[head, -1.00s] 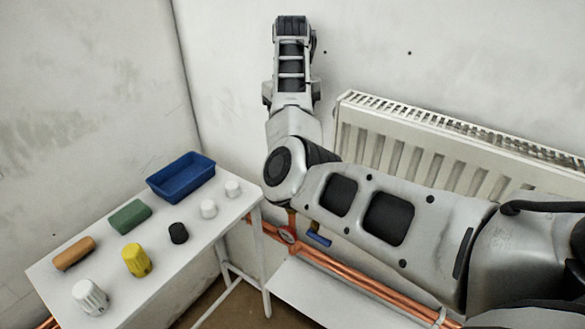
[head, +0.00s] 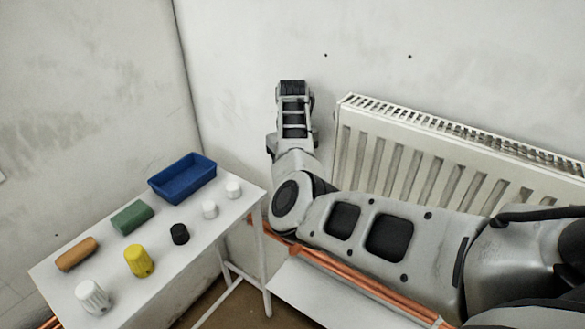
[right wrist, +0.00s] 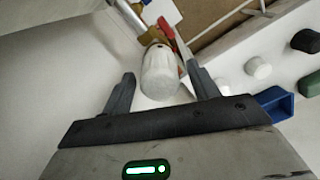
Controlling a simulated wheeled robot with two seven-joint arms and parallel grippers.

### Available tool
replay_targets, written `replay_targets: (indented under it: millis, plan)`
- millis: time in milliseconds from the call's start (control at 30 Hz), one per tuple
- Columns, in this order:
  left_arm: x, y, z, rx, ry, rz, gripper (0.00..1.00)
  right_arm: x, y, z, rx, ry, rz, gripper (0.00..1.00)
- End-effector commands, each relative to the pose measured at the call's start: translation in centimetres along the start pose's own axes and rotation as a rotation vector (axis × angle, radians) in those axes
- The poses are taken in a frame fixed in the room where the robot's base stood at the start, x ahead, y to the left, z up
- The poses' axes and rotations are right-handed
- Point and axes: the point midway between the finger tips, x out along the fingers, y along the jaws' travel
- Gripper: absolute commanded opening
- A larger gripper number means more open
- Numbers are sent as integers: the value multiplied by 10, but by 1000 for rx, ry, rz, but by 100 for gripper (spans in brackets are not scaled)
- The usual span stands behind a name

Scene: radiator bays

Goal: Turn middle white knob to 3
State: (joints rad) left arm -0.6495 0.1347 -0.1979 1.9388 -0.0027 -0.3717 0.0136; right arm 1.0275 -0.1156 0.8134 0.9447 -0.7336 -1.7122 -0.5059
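In the right wrist view, a white ribbed knob (right wrist: 160,72) sits on a brass valve on a pipe. My right gripper (right wrist: 160,70) is open, with one finger on each side of the knob. A gap shows at the left finger; the right finger is close to the knob, and I cannot tell if it touches. No number can be read on the knob. In the head view my right arm hides the valve, and the fingertips do not show. My left gripper is in neither view.
A red lever (right wrist: 167,28) is beside the knob. A white table (head: 150,290) at left holds a blue tray (head: 183,190), green and orange blocks, and white, yellow and black knobs. A radiator (head: 440,170) hangs on the wall; copper pipes (head: 345,279) run below it.

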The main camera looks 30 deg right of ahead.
Motion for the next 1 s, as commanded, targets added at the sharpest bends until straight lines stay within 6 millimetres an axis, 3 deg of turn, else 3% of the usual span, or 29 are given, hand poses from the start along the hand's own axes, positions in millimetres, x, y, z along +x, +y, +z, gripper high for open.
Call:
replay_targets:
  millis: [33,133,567,1000]
  plan:
    - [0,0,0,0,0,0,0,0,0,0,0,0,0,45]
    - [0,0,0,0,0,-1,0,0,0,0,0,0,0,17]
    - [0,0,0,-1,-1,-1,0,-1,0,0,63,0,2,17]
    - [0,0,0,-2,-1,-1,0,-2,1,0,413,1,2,17]
